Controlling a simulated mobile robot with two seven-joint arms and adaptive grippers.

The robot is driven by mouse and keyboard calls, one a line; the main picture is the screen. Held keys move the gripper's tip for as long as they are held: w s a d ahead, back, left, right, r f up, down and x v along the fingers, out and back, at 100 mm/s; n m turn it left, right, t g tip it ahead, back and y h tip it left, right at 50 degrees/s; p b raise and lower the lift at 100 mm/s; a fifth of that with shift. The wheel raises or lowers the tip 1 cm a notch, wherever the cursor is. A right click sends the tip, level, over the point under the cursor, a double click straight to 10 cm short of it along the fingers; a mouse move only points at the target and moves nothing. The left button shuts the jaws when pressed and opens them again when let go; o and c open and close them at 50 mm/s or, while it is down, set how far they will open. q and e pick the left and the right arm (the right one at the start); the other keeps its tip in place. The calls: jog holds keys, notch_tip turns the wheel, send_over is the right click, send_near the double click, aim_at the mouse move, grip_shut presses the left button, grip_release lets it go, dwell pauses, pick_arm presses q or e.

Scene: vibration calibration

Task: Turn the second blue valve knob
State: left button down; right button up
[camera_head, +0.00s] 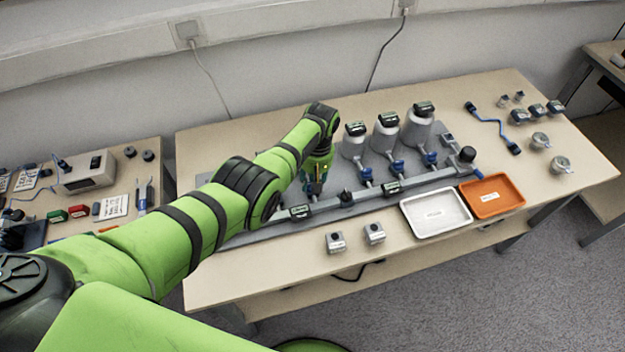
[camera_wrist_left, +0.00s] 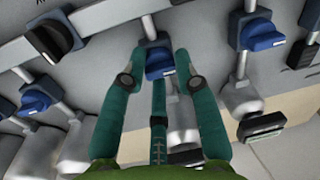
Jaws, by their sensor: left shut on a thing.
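A row of blue valve knobs sits on short pipes along a grey rail. In the head view one knob (camera_head: 366,174) shows just right of my left gripper (camera_head: 316,190), with more further right. The arm and gripper hide the knobs to the left. In the left wrist view my left gripper (camera_wrist_left: 160,62) has its green fingers on both sides of the middle blue knob (camera_wrist_left: 158,71), shut on it. One blue knob (camera_wrist_left: 38,98) shows to its left and another (camera_wrist_left: 261,36) to its right, both clear of the fingers. My right gripper is not in view.
Grey canisters (camera_head: 388,137) stand behind the knobs. A white tray (camera_head: 436,224) and an orange tray (camera_head: 514,204) lie at the front right. Two small grey parts (camera_head: 374,233) sit near the front edge. A blue cable (camera_head: 492,122) lies at the back right.

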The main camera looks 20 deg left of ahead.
pick_arm(q)
jog(key=shift+w+a+r, duration=0.2)
jog(key=shift+w+r, duration=0.05)
jog(key=shift+w, duration=0.05)
jog(key=c, duration=0.9)
grip_release()
jog(key=shift+s+f, duration=0.1)
jog(key=shift+f, duration=0.05)
jog(key=shift+d, duration=0.1)
jog(key=r, duration=1.2)
jog(key=shift+w+d, duration=0.35)
jog(key=shift+w, duration=0.05)
